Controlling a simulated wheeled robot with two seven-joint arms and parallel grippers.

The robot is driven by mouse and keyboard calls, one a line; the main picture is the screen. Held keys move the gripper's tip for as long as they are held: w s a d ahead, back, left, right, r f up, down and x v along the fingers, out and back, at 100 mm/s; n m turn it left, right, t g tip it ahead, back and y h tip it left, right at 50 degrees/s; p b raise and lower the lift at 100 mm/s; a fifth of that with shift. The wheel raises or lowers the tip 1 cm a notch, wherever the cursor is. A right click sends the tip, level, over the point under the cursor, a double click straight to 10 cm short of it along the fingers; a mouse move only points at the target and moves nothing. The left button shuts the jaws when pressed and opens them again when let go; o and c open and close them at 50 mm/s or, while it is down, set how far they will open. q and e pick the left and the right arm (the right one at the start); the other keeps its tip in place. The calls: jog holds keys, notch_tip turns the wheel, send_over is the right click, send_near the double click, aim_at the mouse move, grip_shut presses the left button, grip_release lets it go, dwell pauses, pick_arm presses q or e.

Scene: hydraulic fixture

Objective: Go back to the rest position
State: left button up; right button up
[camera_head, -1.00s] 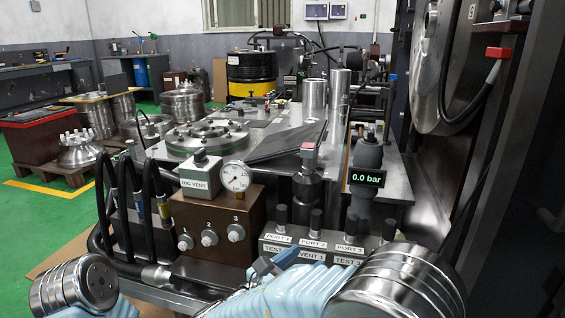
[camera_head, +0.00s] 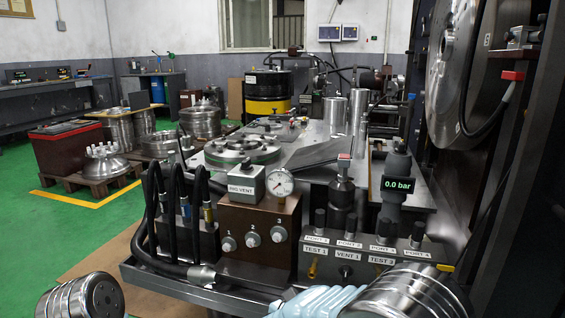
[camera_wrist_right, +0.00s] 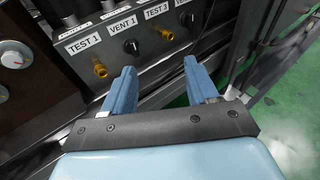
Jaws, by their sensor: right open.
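My right gripper (camera_wrist_right: 160,72) is open and empty in the right wrist view. Its two blue fingers stand apart and point toward the front of the port block (camera_wrist_right: 88,28), without visible contact. In the head view the port block (camera_head: 345,266) stands at lower right, labelled with ports, TEST 1, VENT 1 and TEST 3. The right arm shows only at the bottom edge there; its fingers are out of that picture. My left gripper is in neither view; only a metal link of the left arm shows at bottom left.
A brown box (camera_head: 255,250) with three knobs, a gauge (camera_head: 280,182) and a RIG VENT block (camera_head: 246,184) stand left of the port block. Black hoses (camera_head: 172,210) rise at the tray's left. A display (camera_head: 397,185) reads 0.0 bar. Green floor lies open at left.

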jog(key=s+d+f+m+g+y+p, duration=0.1)
jog(key=s+d+f+m+g+y, duration=0.2)
jog(key=f, duration=0.5)
jog(key=s+d+f+g, duration=0.3)
jog(key=f+g, duration=0.1)
jog(key=f, duration=0.4)
jog(key=s+a+f+m+g+y+p, duration=0.1)
jog(key=s+f+m+y, duration=0.4)
jog(key=m, duration=0.7)
jog(key=s+a+f+m+g+y+p, duration=0.1)
jog(key=s+f+m+y, duration=0.5)
jog(key=m, duration=0.7)
notch_tip(320, 180, down, 4)
jog(key=shift+s+y+p, duration=0.15)
jog(key=shift+y+p, duration=0.6)
jog(key=shift+y, duration=0.25)
